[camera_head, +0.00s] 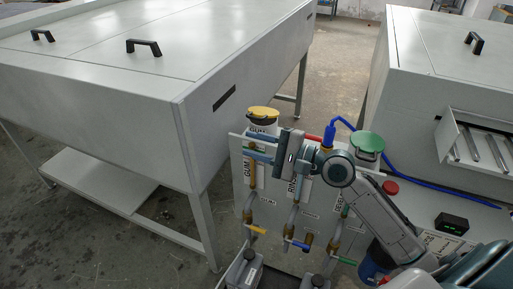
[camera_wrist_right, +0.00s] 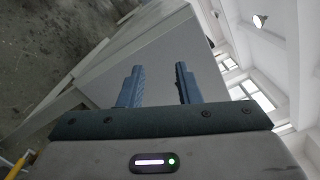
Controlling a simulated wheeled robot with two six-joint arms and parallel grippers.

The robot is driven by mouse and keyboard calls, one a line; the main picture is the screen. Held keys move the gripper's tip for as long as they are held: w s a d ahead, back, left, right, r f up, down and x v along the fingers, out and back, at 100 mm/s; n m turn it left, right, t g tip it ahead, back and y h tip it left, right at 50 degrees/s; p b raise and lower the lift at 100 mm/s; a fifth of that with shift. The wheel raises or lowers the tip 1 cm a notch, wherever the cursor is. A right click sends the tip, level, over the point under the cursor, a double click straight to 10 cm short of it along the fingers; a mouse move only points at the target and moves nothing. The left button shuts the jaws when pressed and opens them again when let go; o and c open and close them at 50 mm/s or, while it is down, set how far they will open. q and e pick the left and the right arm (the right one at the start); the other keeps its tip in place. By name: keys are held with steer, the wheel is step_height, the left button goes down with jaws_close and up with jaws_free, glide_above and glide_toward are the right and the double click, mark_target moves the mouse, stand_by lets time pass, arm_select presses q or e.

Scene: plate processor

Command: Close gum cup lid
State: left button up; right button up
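The gum cup (camera_head: 259,127) is white with a GUM label and stands at the top left of the valve panel. Its yellow lid (camera_head: 262,113) lies over the cup's top; I cannot tell whether it is fully pressed down. My right gripper (camera_head: 250,147) reaches in from the right, just below and in front of the gum cup, with its fingers pointing left. The right wrist view shows its two blue fingers (camera_wrist_right: 158,85) apart with nothing between them. The cup and lid are not seen in that view. My left gripper is not in view.
A green-lidded cup (camera_head: 367,143) stands right of my wrist, with a blue hose (camera_head: 345,123) nearby. The panel (camera_head: 285,215) carries pipes and coloured valve handles. A large grey machine (camera_head: 120,90) stands left, another (camera_head: 440,90) right. Grey floor shows between them.

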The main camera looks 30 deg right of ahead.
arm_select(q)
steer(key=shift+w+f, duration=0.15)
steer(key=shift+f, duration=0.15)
arm_select(e)
steer(key=shift+s+a, duration=0.35)
steer(key=shift+s, duration=0.45)
